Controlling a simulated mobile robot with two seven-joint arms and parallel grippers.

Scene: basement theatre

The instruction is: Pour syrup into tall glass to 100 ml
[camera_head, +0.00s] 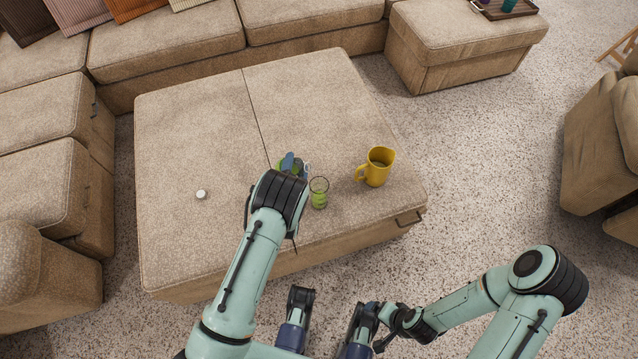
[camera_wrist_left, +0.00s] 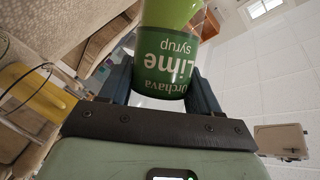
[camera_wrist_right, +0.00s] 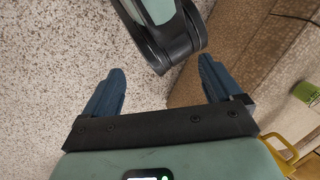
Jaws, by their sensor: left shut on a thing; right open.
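My left gripper (camera_head: 291,166) is shut on the green syrup bottle (camera_wrist_left: 165,62), labelled "Orchava Lime syrup". In the left wrist view the label is upside down, with the bottle between the fingers. In the head view my wrist hides much of the bottle, so its exact tilt is unclear. The clear tall glass (camera_head: 319,193) stands on the ottoman just right of the left gripper, with green liquid in it; its level marks cannot be read. My right gripper (camera_wrist_right: 162,72) is open and empty in the right wrist view, in front of the ottoman.
A yellow jug (camera_head: 377,167) stands on the ottoman (camera_head: 185,130), right of the glass. A small white cap (camera_head: 201,194) lies left of my left arm. The ottoman's left and back are clear. A tray (camera_head: 505,10) sits on the footstool at the upper right.

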